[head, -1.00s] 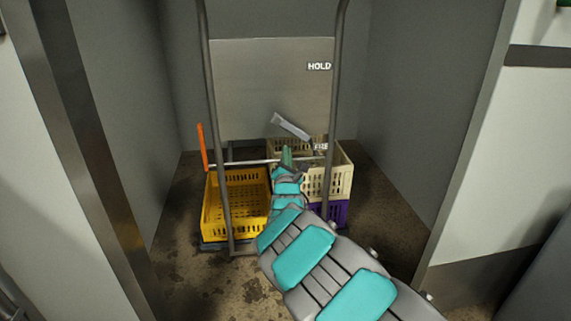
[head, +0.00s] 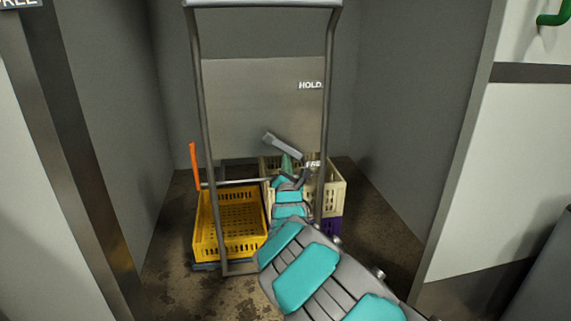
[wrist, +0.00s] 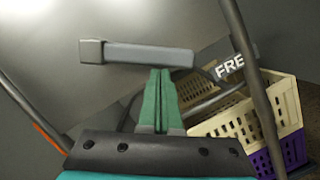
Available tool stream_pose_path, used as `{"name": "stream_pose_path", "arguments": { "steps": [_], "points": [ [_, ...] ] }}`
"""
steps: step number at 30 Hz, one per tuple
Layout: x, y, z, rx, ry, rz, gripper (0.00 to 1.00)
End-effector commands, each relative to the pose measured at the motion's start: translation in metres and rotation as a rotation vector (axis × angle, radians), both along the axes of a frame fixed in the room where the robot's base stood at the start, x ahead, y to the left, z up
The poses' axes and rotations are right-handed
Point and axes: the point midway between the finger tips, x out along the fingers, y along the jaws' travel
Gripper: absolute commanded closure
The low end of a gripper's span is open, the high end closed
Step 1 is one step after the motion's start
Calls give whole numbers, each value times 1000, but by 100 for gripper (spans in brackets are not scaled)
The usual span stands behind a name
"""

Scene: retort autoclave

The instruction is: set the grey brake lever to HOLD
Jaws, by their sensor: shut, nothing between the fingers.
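The grey brake lever (head: 283,146) is on the right side of the cart's metal panel (head: 240,105). It slants, its block-shaped free end at the upper left and its lower right end near the FREE label (head: 313,164), which is partly covered. The HOLD label (head: 311,86) is higher on the panel. In the wrist view the lever (wrist: 150,55) lies across the picture just beyond the fingertips. My gripper (head: 287,160) has green fingers (wrist: 160,75), shut and empty, just below the lever's bar. I cannot tell whether they touch it.
An orange upright handle (head: 194,165) is at the cart's left. A yellow crate (head: 205,235) sits low on the left, and a cream crate (head: 335,198) on a purple one (head: 333,228) on the right. Cart tubes (head: 208,150) and bay walls (head: 395,120) flank my arm.

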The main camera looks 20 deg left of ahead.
Motion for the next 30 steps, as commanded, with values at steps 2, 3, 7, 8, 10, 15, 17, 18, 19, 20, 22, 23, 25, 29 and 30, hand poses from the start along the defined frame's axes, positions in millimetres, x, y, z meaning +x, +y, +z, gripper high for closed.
{"name": "stream_pose_path", "arguments": {
  "steps": [2, 3, 7, 8, 10, 15, 17, 18, 19, 20, 22, 23, 25, 29, 30],
  "points": [
    [0, -1, 1, 0, 0, 0, 100],
    [1, -1, 1, 0, 0, 0, 100],
    [1, -2, 2, -1, 0, 0, 100],
    [2, -3, 2, -1, 0, 0, 100],
    [2, -3, 3, 0, -1, -1, 100],
    [4, -6, 6, 1, -1, -1, 100],
    [5, -8, 8, 1, -1, -2, 100],
    [6, -9, 9, 2, 0, -2, 100],
    [6, -10, 10, 2, -1, -2, 100],
    [7, -11, 11, 2, -1, -2, 100],
    [8, -14, 14, 2, -2, -2, 100],
    [9, -15, 16, 1, -3, -3, 100],
    [11, -19, 20, -57, -38, -4, 100],
    [14, -23, 29, -118, -77, -3, 100],
    [15, -25, 31, -117, -77, -3, 100]
  ]
}}
